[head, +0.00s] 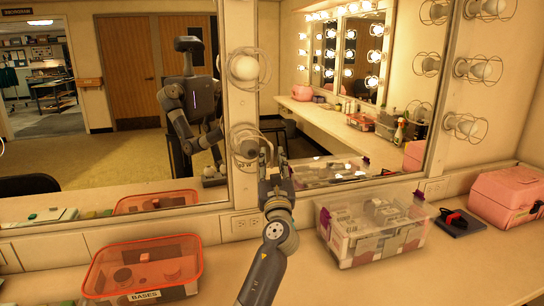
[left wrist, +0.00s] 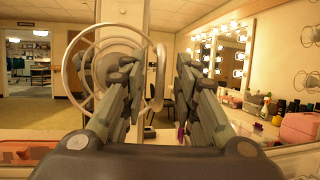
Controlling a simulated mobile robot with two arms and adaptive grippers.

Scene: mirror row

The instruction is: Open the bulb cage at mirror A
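A wire bulb cage (head: 240,135) sits low on the post between two mirrors, around a dull, unlit bulb (head: 249,150). In the left wrist view the cage's round wires (left wrist: 67,68) show large at the left. My left gripper (head: 273,158) is just right of this cage in the head view. In the left wrist view its two fingers (left wrist: 156,70) stand apart, with the cage's right-hand wire loop between them in the picture. I see no clear contact. The left finger hides part of the cage and bulb. My right gripper is seen only as part of my mirror reflection.
Another caged bulb (head: 244,67) is above on the same post. Below, the counter holds an orange-rimmed clear bin (head: 143,295), a clear tub (head: 350,245) with purple latches, a dark flat item (head: 460,222) and a pink case (head: 508,195). More caged bulbs (head: 484,69) line the right.

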